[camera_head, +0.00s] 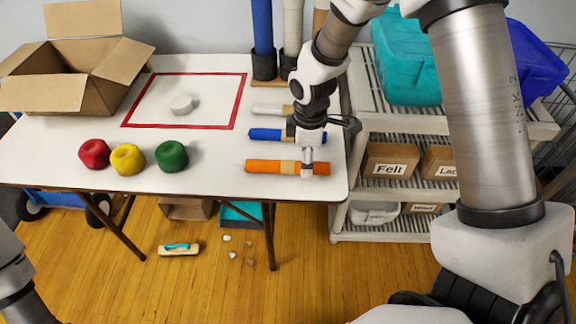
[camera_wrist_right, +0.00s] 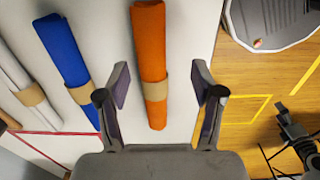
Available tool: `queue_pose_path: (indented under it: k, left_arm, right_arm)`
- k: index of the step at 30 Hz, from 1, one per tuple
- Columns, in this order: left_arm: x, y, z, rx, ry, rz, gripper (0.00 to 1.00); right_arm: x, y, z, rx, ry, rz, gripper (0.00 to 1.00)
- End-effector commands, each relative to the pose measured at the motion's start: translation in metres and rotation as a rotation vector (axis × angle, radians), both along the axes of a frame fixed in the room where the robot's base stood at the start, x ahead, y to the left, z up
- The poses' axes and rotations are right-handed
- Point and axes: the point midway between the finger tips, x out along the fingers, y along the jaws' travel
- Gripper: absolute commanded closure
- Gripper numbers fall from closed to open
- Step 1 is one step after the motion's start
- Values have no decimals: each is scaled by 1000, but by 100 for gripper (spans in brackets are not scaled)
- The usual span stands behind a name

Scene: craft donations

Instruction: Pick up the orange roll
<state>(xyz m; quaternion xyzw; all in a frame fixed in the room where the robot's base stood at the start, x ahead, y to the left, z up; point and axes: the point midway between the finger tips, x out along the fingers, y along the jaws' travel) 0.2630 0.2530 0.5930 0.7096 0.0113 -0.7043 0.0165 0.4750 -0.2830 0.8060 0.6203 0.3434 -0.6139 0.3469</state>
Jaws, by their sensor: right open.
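The orange roll (camera_head: 264,167) lies near the front right edge of the white table, with a tan band around its middle. My right gripper (camera_head: 307,168) points down over the roll's right half. In the right wrist view, the orange roll (camera_wrist_right: 150,40) runs lengthwise between the two spread fingers of my right gripper (camera_wrist_right: 161,68), with a visible gap on each side. The gripper is open and holds nothing. How far the fingertips are above the table is hard to tell.
A blue roll (camera_head: 265,134) and a white roll (camera_head: 267,109) lie behind the orange one. Red (camera_head: 94,154), yellow (camera_head: 127,159) and green (camera_head: 171,156) balls sit to the left. A shelf rack (camera_head: 395,230) stands right of the table. The table's front middle is clear.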

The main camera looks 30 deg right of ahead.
Motion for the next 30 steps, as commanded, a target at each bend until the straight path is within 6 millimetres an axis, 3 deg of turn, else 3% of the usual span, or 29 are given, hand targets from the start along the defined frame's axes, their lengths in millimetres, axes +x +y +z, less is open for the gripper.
queue_pose_path:
  k: [4,11,12,17,18,30]
  left_arm:
    - [1,0,-5,0,-2,0,13]
    - [1,0,-4,0,-2,0,13]
    - [1,0,-4,0,-2,0,13]
    - [1,0,-4,0,-2,0,13]
    - [1,0,-4,0,-2,0,13]
    - [1,0,0,0,-2,0,13]
  right_arm:
    - [2,-1,-27,0,4,0,33]
    - [2,-1,-31,1,1,-1,33]
    - [2,-1,-31,1,1,-1,37]
    - [2,-1,-31,1,1,0,93]
    - [2,-1,-31,1,1,0,98]
    - [2,-1,-28,1,1,-1,100]
